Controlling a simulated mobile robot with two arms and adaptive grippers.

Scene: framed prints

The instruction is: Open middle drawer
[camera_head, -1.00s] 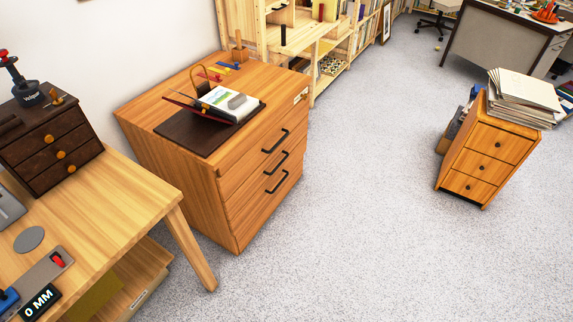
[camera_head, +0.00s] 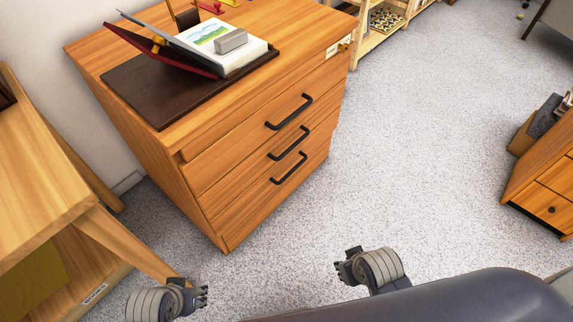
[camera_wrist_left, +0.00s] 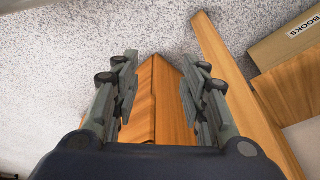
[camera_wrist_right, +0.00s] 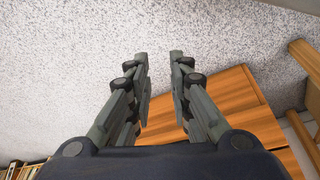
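A wooden cabinet (camera_head: 135,140) with three shut drawers stands left of centre in the head view. The middle drawer (camera_head: 238,180) has a black bar handle (camera_head: 288,143), between the top handle (camera_head: 289,112) and the bottom handle (camera_head: 289,168). My left gripper (camera_head: 204,297) is low in the head view, in front of the cabinet and apart from it. In the left wrist view its fingers (camera_wrist_left: 160,95) are spread with nothing between them. My right gripper (camera_head: 340,268) is to the right, also apart from the cabinet. Its fingers (camera_wrist_right: 159,75) are parted and empty in the right wrist view.
A wooden table (camera_head: 40,170) with a slanted leg stands close at the left. A book (camera_head: 215,45) and a dark mat (camera_head: 125,85) lie on the cabinet top. A small drawer unit (camera_head: 545,185) is at the right edge. Grey floor (camera_head: 420,150) between is clear.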

